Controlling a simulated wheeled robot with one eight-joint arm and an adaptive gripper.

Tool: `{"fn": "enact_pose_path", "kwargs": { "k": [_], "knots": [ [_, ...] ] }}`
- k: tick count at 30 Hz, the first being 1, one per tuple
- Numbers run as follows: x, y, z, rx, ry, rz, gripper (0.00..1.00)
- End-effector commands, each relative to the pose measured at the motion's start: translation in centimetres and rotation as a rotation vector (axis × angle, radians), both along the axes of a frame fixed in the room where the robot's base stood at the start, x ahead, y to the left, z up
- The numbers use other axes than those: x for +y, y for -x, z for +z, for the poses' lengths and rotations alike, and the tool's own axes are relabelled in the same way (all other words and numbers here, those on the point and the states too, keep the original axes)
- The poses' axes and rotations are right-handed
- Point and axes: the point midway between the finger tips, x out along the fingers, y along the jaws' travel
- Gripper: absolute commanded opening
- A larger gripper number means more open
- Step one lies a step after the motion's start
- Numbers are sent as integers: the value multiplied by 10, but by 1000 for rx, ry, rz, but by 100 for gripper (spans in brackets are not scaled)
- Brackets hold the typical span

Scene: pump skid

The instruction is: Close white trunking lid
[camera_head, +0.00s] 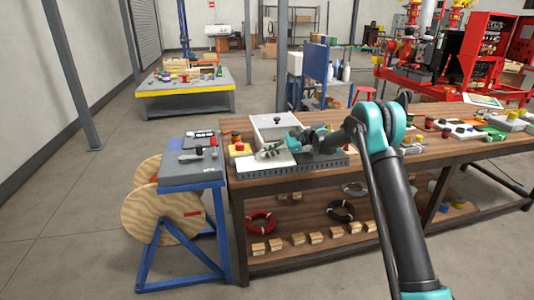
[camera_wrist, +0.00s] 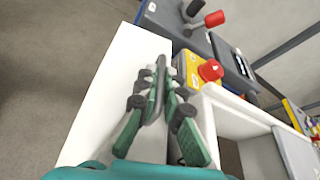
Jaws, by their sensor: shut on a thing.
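The white trunking lid (camera_head: 266,163) is a flat white panel at the left front of the wooden bench, by a grey slotted trunking (camera_head: 325,163) that runs along the front edge. In the wrist view the lid (camera_wrist: 108,85) fills the left middle as a long plain strip. The fingers and wrist hide part of that edge, and I cannot tell how the lid sits on the trunking.
A yellow box with a red button (camera_head: 238,147) stands just left of the lid. A white box (camera_head: 276,124) with a black knob is behind it. A grey-topped blue stand (camera_head: 192,165) with tools adjoins the bench. Small parts cover the bench's right side.

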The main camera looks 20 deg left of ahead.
Motion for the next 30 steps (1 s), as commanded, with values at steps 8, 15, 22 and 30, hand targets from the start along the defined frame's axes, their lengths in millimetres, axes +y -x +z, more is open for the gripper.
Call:
{"fn": "enact_pose_path", "kwargs": {
  "k": [8, 15, 22, 30],
  "knots": [
    [0, -2, -2, 28, 17, -2, 0],
    [0, -2, -2, 28, 17, -2, 0],
    [0, -2, -2, 27, 18, -1, 27],
    [0, -1, -2, 28, 17, 0, 29]
  ]
}}
